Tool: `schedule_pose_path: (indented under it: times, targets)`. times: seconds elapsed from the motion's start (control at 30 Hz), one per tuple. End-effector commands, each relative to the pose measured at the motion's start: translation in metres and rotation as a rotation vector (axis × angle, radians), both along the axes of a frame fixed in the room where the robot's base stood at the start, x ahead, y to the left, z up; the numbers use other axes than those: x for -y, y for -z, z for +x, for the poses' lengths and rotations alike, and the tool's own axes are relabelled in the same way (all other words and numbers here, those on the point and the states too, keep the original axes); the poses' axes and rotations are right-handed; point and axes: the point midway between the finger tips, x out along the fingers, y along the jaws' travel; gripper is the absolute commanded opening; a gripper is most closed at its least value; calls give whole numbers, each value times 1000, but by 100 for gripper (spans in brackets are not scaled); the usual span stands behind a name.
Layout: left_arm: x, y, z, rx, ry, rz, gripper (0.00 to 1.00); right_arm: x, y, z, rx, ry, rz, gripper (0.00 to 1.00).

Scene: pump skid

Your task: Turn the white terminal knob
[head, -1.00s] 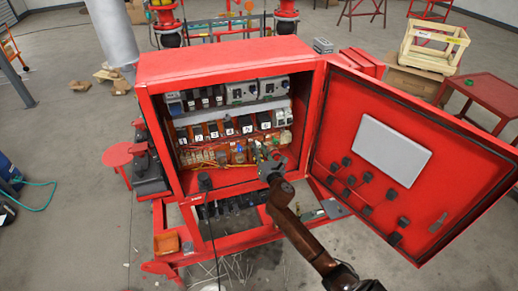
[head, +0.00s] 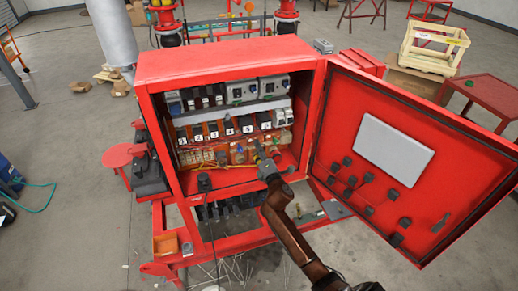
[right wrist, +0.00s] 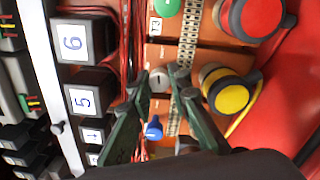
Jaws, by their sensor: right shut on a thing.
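The white terminal knob (right wrist: 159,79) shows in the right wrist view as a small pale round knob with a dark line, on the orange panel beside a terminal strip (right wrist: 184,72). My right gripper (right wrist: 162,76) has its two green fingers on either side of it, shut on it. In the head view my right gripper (head: 262,158) reaches into the lower part of the open red cabinet (head: 228,58); the knob cannot be made out there. My left gripper is in neither view.
A blue knob (right wrist: 153,128) sits close by, between my fingers' lower parts. A yellow button (right wrist: 228,90) and a red button (right wrist: 255,15) stand to the right. Numbered black modules (right wrist: 90,92) line the left. The cabinet door (head: 400,160) hangs open at the right.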

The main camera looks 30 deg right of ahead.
Motion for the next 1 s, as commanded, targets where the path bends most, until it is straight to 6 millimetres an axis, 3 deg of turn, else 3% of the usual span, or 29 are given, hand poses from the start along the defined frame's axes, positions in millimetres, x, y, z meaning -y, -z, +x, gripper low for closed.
schedule_pose_path:
  times: [0.4, 0.97, 1.0]
  targets:
    - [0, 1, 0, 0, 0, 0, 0, 0, 1, 0, 44, 1, 184, 0]
    - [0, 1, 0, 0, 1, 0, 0, 1, 1, 0, 49, 2, 211, 0]
    - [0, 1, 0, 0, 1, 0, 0, 1, 1, 0, 49, 2, 211, 19]
